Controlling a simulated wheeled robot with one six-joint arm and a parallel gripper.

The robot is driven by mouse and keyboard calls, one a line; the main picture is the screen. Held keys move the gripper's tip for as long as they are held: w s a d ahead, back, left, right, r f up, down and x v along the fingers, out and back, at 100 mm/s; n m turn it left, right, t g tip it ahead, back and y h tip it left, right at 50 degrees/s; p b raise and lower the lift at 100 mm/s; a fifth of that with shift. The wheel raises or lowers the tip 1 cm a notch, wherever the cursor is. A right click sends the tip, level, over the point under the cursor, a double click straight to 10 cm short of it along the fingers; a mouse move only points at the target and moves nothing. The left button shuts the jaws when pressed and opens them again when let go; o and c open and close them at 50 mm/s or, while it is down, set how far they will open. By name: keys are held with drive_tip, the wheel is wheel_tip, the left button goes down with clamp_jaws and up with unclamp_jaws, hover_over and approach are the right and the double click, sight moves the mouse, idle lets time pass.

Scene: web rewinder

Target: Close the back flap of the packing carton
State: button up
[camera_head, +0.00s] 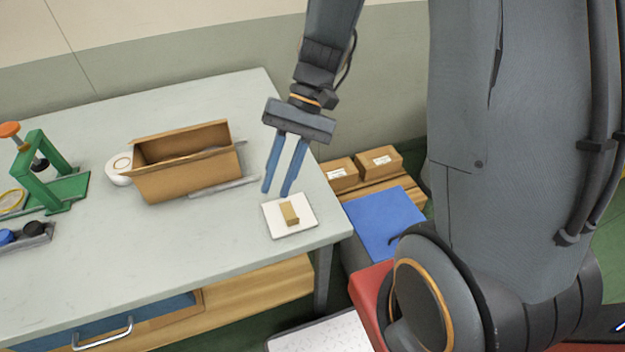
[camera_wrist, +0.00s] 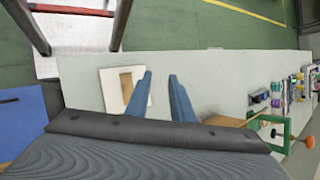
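The packing carton (camera_head: 190,176) is an open brown box on the grey-white table. One long flap (camera_head: 180,140) stands up along its far side. In the wrist view only a small brown part of the carton (camera_wrist: 228,121) shows behind my gripper. My gripper (camera_head: 277,192) has two blue fingers, spread apart with nothing between them. It hangs to the right of the carton, apart from it, close to a white square plate with a small tan block. The fingers also show in the wrist view (camera_wrist: 160,82).
A white plate (camera_head: 273,221) holds a tan block (camera_head: 289,213) near the table's right edge. A green press (camera_head: 46,177) and a white roll (camera_head: 121,169) stand left of the carton. A grey bar (camera_head: 222,187) lies before it. The front middle of the table is clear.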

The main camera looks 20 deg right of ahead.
drive_tip(key=s+d+f+t+h, duration=0.1)
drive_tip(key=d+t+h, duration=0.1)
drive_tip(key=d, duration=0.4)
drive_tip(key=shift+s+n+h+b, duration=0.2)
drive_tip(key=shift+n+h+b, duration=0.15)
drive_tip(key=shift+h, duration=0.35)
drive_tip(key=shift+d+f, duration=0.1)
